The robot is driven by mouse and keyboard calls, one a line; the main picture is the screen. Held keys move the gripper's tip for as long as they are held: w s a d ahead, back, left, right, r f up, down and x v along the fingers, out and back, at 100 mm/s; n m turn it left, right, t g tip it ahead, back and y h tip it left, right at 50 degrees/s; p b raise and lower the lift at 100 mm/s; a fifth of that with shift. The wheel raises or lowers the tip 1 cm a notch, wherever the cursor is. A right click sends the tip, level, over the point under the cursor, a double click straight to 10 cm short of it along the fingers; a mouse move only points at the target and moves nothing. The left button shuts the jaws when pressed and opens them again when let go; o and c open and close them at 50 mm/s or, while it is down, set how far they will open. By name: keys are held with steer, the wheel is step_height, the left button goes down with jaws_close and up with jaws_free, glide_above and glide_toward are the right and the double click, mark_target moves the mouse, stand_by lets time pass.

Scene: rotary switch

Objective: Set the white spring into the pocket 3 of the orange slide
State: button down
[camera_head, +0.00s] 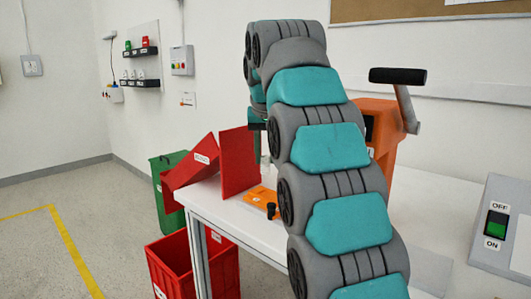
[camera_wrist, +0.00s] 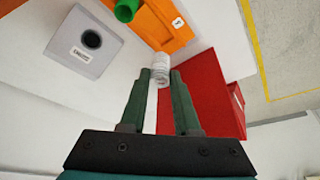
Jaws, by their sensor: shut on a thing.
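My gripper (camera_wrist: 160,77) is shut on the white spring (camera_wrist: 161,61), which shows between and just beyond the fingertips in the wrist view. The orange slide (camera_wrist: 176,42) lies beyond the spring at the top of that view. A small white label (camera_wrist: 178,23) is on it, too small to read surely. Whether the spring touches the slide is unclear. No pocket shows clearly.
A green cylinder (camera_wrist: 126,11) stands near the slide, and a grey block with a round hole (camera_wrist: 75,60) is left of it. A red panel (camera_wrist: 203,88) stands close right of the fingers. An orange machine with a crank (camera_head: 383,122) is behind my arm.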

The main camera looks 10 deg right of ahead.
mark_target(265, 173)
steer(key=shift+f+b, duration=1.3)
steer(key=shift+f, duration=0.85)
steer(key=shift+p, duration=0.45)
steer(key=shift+f+b, duration=0.5)
steer(key=shift+f, duration=0.35)
steer(key=c, duration=0.6)
jaws_free()
steer(key=shift+o, duration=0.2)
steer(key=shift+r, duration=0.1)
